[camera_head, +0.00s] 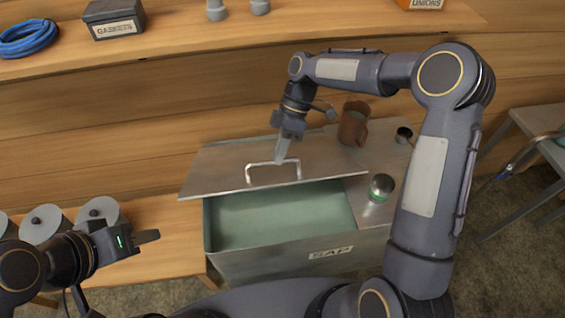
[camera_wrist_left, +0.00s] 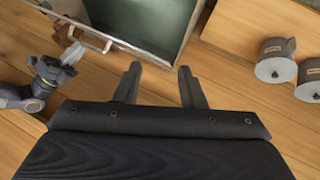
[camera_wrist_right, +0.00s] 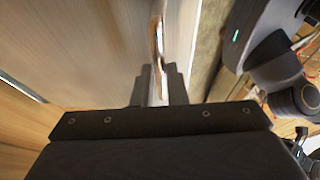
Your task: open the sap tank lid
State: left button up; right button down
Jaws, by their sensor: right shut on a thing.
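The sap tank (camera_head: 290,262) is a metal box labelled SAP, with a pale green inside showing through a wide gap at the front. Its flat metal lid (camera_head: 225,160) covers the back part, and its left end sticks out past the tank's left wall. The lid's wire handle (camera_head: 249,175) stands up from it. My right gripper (camera_head: 282,152) comes down from above and is shut on the handle; in the right wrist view the handle (camera_wrist_right: 157,40) runs between the close fingers. My left gripper (camera_head: 140,239) is open and empty, left of the tank; its fingers (camera_wrist_left: 160,88) are apart.
A brown mug (camera_head: 353,124) and a small metal jar with a green band (camera_head: 381,187) stand at the tank's right. Grey canisters (camera_head: 100,210) stand on the bench at left. A shelf (camera_head: 330,28) runs along the back. A metal stand (camera_head: 530,125) is at far right.

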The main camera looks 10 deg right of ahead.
pick_arm(q)
jog(key=shift+r, duration=0.1)
dwell(0.4)
jog(key=c, duration=0.7)
jog(key=shift+w+d+f+n+g+h, duration=0.1)
jog(key=shift+d+f+n+g+h, duration=0.15)
jog(key=shift+f+n+g, duration=0.35)
grip_shut()
jog(key=w+d+f+n+g+h, duration=0.1)
jog(key=w+d+f+n+h, duration=0.1)
jog(key=w+f+n+h, duration=0.55)
jog(key=w+d+f+n+g+h, duration=0.1)
jog(key=w+f+n+h, duration=0.1)
jog(key=f+n+h, duration=0.9)
jog(key=w+d+r+n+y, duration=0.2)
jog(key=w+d+r+n, duration=0.2)
jog(key=d, duration=0.6)
jog(key=shift+r+n+y, duration=0.15)
jog(key=shift+n+y, duration=0.15)
jog(key=shift+n, duration=0.45)
